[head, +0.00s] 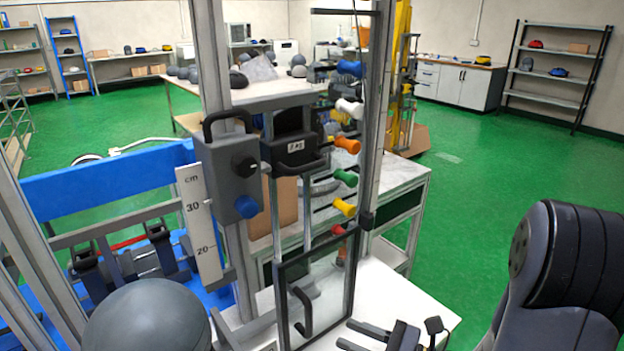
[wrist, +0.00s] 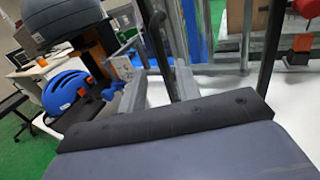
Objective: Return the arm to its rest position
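My gripper (head: 398,330) is low at the bottom right of the head view, over the white base of the drop tower and right of its framed guard door (head: 318,252). Its dark fingers stand apart, with nothing seen held between them. In the wrist view my gripper (wrist: 160,76) shows two grey fingers with a gap between them. Dark bars of the tower stand behind that gap; whether they touch the fingers I cannot tell. My dark arm link (head: 565,265) fills the lower right of the head view.
The tower holds a dark carriage (head: 294,147), a release box (head: 232,175) with a blue knob, and a scale (head: 199,220). Coloured knobs (head: 346,145) project to the right. A grey dome (head: 148,316) is at lower left. Green floor (head: 480,190) is open at right. A blue helmet (wrist: 64,92) shows.

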